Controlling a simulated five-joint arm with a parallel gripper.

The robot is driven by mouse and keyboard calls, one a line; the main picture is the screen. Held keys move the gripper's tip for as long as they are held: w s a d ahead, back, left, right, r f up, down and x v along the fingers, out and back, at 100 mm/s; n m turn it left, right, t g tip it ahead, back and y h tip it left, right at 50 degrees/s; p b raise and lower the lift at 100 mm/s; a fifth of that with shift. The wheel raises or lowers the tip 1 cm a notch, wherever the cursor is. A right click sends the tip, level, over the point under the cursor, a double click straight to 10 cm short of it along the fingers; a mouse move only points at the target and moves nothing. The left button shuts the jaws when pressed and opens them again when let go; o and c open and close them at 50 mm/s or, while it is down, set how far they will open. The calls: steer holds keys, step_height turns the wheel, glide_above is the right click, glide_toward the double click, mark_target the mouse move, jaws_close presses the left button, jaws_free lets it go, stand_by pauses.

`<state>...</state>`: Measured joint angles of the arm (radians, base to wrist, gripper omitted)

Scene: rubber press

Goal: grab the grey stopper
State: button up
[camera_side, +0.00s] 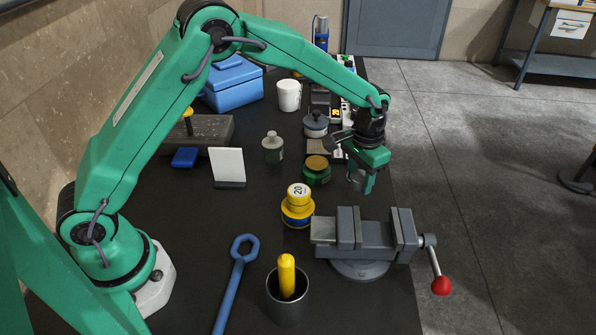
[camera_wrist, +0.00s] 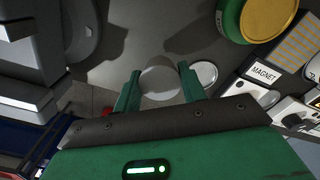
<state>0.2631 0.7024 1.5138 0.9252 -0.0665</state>
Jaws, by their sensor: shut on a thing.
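The grey stopper (camera_wrist: 160,80) shows as a round, pale grey top between my two green fingers in the wrist view. My gripper (camera_wrist: 158,88) is shut on it, one finger on each side. In the side view my gripper (camera_side: 360,182) hangs near the right edge of the dark table, behind the vise, with the grey stopper (camera_side: 355,180) partly hidden by the fingers. How far it is above the table is hard to tell.
A grey vise (camera_side: 362,240) with a red-knobbed handle stands in front of my gripper. A green jar with a tan lid (camera_side: 316,170) is just left. A yellow weight (camera_side: 298,208) stands further left. A panel marked MAGNET (camera_wrist: 262,75) lies right in the wrist view.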

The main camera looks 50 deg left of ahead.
mark_target(360, 176)
steer(key=shift+r, duration=2.9)
